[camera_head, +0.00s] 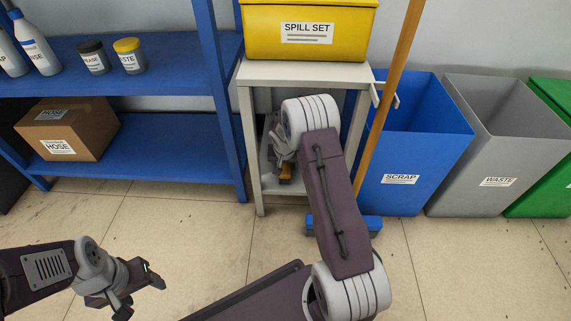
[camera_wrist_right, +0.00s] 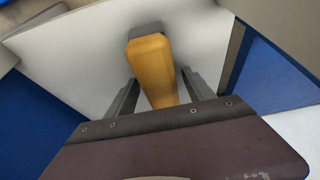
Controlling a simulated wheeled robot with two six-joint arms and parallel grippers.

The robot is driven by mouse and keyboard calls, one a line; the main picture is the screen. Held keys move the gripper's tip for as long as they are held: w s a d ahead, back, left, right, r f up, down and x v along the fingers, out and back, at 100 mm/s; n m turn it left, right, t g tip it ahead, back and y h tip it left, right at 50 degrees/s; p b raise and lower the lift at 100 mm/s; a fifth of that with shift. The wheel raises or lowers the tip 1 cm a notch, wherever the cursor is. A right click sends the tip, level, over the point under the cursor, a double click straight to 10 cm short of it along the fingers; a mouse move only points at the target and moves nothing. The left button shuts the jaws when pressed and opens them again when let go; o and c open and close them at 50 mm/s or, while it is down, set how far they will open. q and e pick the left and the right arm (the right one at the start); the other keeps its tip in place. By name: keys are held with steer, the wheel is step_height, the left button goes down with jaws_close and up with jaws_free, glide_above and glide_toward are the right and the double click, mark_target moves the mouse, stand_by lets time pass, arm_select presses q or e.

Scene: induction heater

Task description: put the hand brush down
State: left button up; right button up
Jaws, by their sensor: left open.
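The hand brush shows in the right wrist view as a yellow-orange block (camera_wrist_right: 155,70) with a grey end, against the pale shelf surface. In the head view a small orange-brown part of it (camera_head: 286,173) shows on the lower shelf of the grey stand, below my right gripper (camera_head: 281,155). My right gripper's fingers (camera_wrist_right: 160,82) stand on either side of the brush, with a narrow gap visible. The rest of the brush is hidden by the gripper and wrist. My left gripper (camera_head: 142,291) is open and empty above the floor at lower left.
The blue shelf unit (camera_head: 170,135) is close on the left. Floor is clear in front.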

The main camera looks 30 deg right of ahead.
steer(key=shift+r, duration=0.1)
steer(key=p+v, duration=0.7)
steer(key=v, duration=0.4)
steer(key=shift+w+r, duration=0.1)
steer(key=s+a+r+n+g+y, duration=0.1)
steer(key=s+a+r+n, duration=0.1)
steer(key=s+a, duration=0.35)
steer(key=s+a+r+n+g+y, duration=0.1)
steer(key=s+a+r+n, duration=0.15)
steer(key=s, duration=0.65)
steer(key=s+a+r+n+g+y, duration=0.1)
steer(key=s+a+r+n, duration=0.1)
steer(key=s+a, duration=0.45)
arm_select(q)
step_height(320, 180, up, 62)
steer(key=p, duration=5.4)
steer(key=shift+f+p, duration=0.15)
steer(key=shift+p, duration=0.15)
steer(key=shift+o, duration=0.5)
steer(key=shift+f+b, duration=0.4)
steer(key=shift+f, duration=0.05)
arm_select(e)
step_height(320, 180, up, 54)
steer(key=s+d, duration=0.1)
steer(key=shift+d+f, duration=0.15)
steer(key=shift+f, duration=0.05)
steer(key=shift+s+d+m, duration=0.1)
steer(key=shift+m, duration=0.15)
